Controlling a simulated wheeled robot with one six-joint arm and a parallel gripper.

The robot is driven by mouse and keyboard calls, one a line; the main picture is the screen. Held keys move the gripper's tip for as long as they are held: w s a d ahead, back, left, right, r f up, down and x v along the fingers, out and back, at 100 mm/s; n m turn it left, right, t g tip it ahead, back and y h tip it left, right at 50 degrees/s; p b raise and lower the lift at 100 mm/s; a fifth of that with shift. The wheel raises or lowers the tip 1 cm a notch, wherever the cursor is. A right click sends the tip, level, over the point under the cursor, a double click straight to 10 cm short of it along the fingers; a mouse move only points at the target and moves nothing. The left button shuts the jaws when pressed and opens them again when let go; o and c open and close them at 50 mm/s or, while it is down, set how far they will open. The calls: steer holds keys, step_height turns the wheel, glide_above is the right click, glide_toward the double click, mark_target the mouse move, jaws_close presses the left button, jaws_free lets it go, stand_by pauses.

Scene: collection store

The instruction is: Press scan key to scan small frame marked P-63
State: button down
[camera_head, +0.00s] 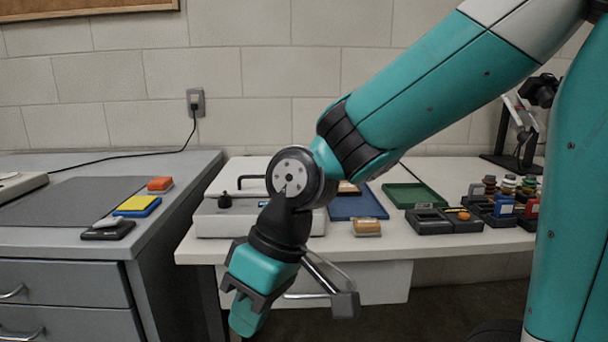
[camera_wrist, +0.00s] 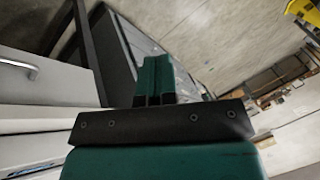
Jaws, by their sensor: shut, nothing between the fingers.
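My gripper (camera_head: 246,318) hangs low in front of the white table in the head view, pointing down. Its two teal fingers show closed together in the wrist view (camera_wrist: 155,80), with nothing between them. No small frame with a readable P-63 mark can be made out. No scan key can be identified for certain. A dark box with an orange round part (camera_head: 463,216) stands on the right of the white table. A camera on a stand (camera_head: 540,90) is at the far right, partly hidden by my arm.
The grey counter (camera_head: 190,170) at left holds orange, yellow and blue blocks. Floor shows below the table.

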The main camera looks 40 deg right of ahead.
steer(key=w+d+r+m+t+y+p, duration=0.1)
steer(key=w+d+r+m+t+p, duration=0.1)
steer(key=w+d+r+p, duration=0.55)
steer(key=w+d+r+m+t+p, duration=0.15)
steer(key=w+r+p, duration=0.35)
steer(key=w+p, duration=0.6)
steer(key=w+d+m+t+p, duration=0.1)
steer(key=d+m+t+p, duration=0.1)
steer(key=d+p, duration=0.5)
steer(key=w+d+r+m+t+h+p, duration=0.1)
steer(key=d+m+p, duration=0.2)
steer(key=d+p, duration=0.5)
steer(key=p, duration=0.5)
steer(key=shift+w+d+r+t, duration=0.25)
steer(key=shift+w+d+t, duration=0.05)
steer(key=shift+t, duration=0.05)
steer(key=shift+f, duration=0.1)
step_height(320, 180, down, 9)
steer(key=b, duration=0.6)
steer(key=shift+r, duration=0.2)
steer(key=shift+f+b, duration=0.45)
steer(key=shift+b, duration=0.1)
